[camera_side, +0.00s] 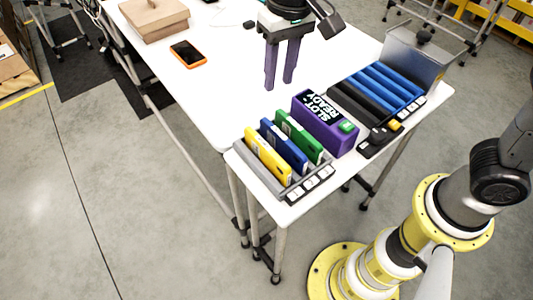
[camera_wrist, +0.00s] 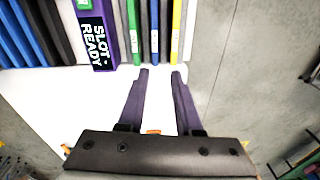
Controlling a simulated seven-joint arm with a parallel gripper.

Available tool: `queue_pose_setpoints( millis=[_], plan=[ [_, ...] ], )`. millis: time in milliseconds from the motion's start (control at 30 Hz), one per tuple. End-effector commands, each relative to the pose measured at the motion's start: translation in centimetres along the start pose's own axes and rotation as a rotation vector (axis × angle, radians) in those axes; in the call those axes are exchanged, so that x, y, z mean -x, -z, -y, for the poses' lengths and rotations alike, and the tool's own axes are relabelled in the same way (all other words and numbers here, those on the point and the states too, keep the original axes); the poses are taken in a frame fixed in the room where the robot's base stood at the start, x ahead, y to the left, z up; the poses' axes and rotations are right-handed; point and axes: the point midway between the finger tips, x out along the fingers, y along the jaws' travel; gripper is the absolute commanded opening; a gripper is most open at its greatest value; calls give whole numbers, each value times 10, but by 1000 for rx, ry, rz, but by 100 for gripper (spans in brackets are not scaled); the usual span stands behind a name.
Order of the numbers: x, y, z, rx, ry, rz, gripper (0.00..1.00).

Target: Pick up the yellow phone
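The yellow phone (camera_side: 266,158) stands on edge in the front slot of a small grey rack (camera_side: 243,158) at the table's near corner. A blue phone (camera_side: 284,147) and a green phone (camera_side: 300,138) stand behind it in the same rack. In the wrist view the yellow phone (camera_wrist: 176,32) is a narrow upright strip at the top, beyond my fingertips. My gripper (camera_side: 279,82) has two purple fingers pointing down, apart and empty, above the table behind the rack. In the wrist view my gripper (camera_wrist: 160,75) also shows a clear gap between its fingertips.
A purple "SLOT READY" box (camera_side: 325,126) stands beside the rack. Beyond it are black and blue items (camera_side: 376,89) in a row and a grey metal box (camera_side: 415,58). An orange-edged phone (camera_side: 188,54) and a cardboard box (camera_side: 153,17) lie at far left. The middle table is clear.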

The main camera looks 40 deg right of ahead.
Motion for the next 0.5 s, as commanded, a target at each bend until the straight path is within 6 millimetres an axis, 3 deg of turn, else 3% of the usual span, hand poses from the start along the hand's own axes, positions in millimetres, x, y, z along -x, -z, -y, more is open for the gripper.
queue_pose_setpoints(
  millis=[67,200,333,500],
  plan=[
    [-20,-5,19,45,-22,36,34],
    [-40,-16,33,88,-45,71,34],
    [-52,-19,34,95,-46,73,34],
    [-85,-21,31,94,-47,74,34]
  ],
)
